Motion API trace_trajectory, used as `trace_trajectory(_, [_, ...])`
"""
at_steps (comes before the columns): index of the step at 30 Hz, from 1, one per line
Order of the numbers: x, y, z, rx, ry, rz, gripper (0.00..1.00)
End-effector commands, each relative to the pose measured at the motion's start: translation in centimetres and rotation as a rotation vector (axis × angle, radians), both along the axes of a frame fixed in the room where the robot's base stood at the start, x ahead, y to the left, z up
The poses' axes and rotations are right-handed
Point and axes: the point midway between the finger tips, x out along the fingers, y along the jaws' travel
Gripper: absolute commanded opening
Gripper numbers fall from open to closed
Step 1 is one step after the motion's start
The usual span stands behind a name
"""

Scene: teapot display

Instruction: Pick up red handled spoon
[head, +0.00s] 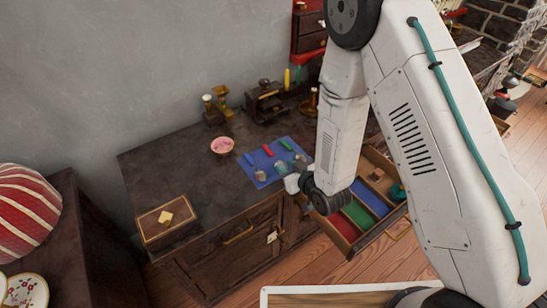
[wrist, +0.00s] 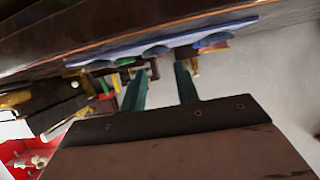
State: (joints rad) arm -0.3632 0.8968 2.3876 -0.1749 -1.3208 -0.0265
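The red handled spoon (head: 267,149) lies on the blue mat (head: 257,174) on the dark cabinet top, between a blue handled spoon (head: 249,158) and a green handled spoon (head: 286,144). My gripper (head: 291,183) is low at the mat's near right edge, partly hidden by my arm. In the wrist view the two teal fingers of my gripper (wrist: 163,66) stand apart with nothing between them. The mat (wrist: 120,57) is seen edge-on at the top there, with rounded spoon bowls on it. I cannot make out the red handle in that view.
An open drawer (head: 348,240) with red, green and blue compartments juts out below my gripper. A pink bowl (head: 222,145), a wooden box (head: 168,219) and a dark sewing-machine-like object (head: 265,102) stand on the cabinet. The top left of the mat is clear.

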Motion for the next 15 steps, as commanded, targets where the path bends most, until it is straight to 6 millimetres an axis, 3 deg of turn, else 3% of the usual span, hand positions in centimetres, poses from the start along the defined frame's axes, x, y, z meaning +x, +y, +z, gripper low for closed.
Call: trace_trajectory(15, [5.2,3.1,-1.9,-0.001,0.002,0.000,0.31])
